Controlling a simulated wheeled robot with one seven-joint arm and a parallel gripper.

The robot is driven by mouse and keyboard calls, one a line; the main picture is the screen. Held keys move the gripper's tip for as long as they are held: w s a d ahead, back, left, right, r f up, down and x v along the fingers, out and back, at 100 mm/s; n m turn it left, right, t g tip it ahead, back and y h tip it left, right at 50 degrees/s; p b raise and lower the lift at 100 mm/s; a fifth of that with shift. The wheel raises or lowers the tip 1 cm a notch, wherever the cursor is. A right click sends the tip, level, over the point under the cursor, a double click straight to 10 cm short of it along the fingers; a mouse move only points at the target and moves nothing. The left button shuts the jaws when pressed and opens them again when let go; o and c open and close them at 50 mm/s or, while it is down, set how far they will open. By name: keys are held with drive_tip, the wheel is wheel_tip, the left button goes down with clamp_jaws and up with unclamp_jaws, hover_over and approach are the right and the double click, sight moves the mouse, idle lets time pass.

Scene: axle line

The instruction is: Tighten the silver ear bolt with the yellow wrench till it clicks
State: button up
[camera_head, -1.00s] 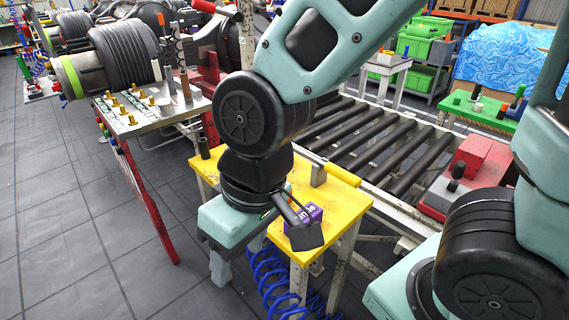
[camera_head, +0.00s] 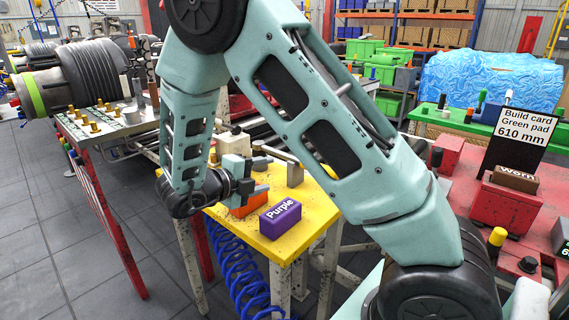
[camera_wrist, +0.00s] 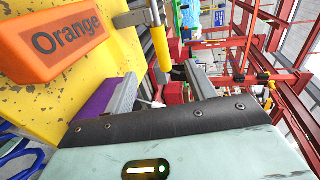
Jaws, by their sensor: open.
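My gripper (camera_head: 258,178) is open and empty, low above the yellow table (camera_head: 318,211). In the wrist view its two fingers (camera_wrist: 163,88) stand apart with nothing between them. A yellow handle (camera_wrist: 160,48), which looks like the yellow wrench's, lies beyond the fingers beside a grey block. The rest of the tool is hard to make out. I cannot pick out the silver ear bolt.
A purple block (camera_head: 280,217) labelled Purple and an orange block (camera_head: 248,205) stand on the table close to my gripper. A large axle (camera_head: 85,72) is at the left, behind a bench with brass pegs. A build card (camera_head: 512,130) reads Green pad 610 mm.

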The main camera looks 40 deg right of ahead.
drive_tip(key=shift+s+p+x, duration=0.1)
drive_tip(key=shift+p+x, duration=0.7)
drive_tip(key=shift+x, duration=3.55)
drive_tip(key=shift+s+p+x, duration=0.15)
drive_tip(key=shift+p+x, duration=0.65)
drive_tip(key=shift+x, duration=3.5)
clamp_jaws()
